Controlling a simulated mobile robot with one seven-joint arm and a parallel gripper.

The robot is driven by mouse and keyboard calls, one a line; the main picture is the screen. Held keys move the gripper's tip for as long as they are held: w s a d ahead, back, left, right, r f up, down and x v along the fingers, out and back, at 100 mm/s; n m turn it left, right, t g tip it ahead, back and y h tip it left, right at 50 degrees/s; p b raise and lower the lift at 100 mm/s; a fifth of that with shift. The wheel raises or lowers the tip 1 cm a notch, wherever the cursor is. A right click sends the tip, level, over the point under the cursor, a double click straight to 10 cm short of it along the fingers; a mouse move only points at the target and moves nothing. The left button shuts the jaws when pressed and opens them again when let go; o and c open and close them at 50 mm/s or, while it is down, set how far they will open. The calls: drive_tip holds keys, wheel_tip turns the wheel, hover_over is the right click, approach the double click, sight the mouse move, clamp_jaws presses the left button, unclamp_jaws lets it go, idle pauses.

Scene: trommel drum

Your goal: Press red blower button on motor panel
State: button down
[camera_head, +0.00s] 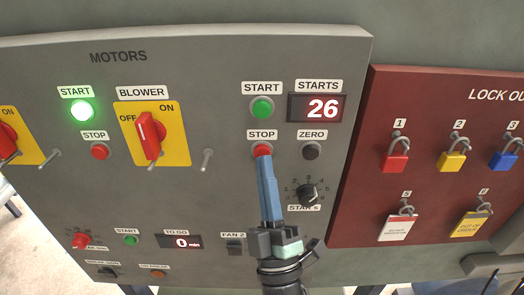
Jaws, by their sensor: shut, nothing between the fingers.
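The grey motor panel (215,75) fills the left and middle of the view. My gripper (264,160) is shut and empty, its blue fingers pointing up the panel. The fingertips overlap the lower edge of a red STOP button (262,149), under a green START button (262,107). I cannot tell whether they touch it. The BLOWER switch (149,135), a red handle on a yellow plate marked OFF and ON, is to the left. Another red STOP button (100,151) sits left of that plate, below a brightly lit green START button (82,111).
A STARTS display (317,108) reads 26. A black ZERO button (310,151) and a black dial (308,192) are right of my fingers. Small levers (207,160) stick out from the panel. A red lockout board (440,90) with several padlocks stands at the right.

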drive_tip(key=shift+s, duration=0.35)
drive_tip(key=shift+s+p, duration=0.85)
drive_tip(key=shift+s, duration=1.65)
drive_tip(key=w+d+r+m+t+h, duration=0.2)
drive_tip(key=r+m+h, duration=0.6)
drive_tip(key=r, duration=1.4)
drive_tip(key=s+a+r+m+y, duration=0.1)
drive_tip(key=s+r+m, duration=0.2)
drive_tip(key=r, duration=0.3)
drive_tip(key=s+a+r+m+g+y, duration=0.1)
drive_tip(key=s+r+m, duration=0.2)
drive_tip(key=r, duration=0.4)
drive_tip(key=shift+s+a+m, duration=0.3)
drive_tip(key=shift+s+a, duration=0.05)
drive_tip(key=shift+s, duration=0.25)
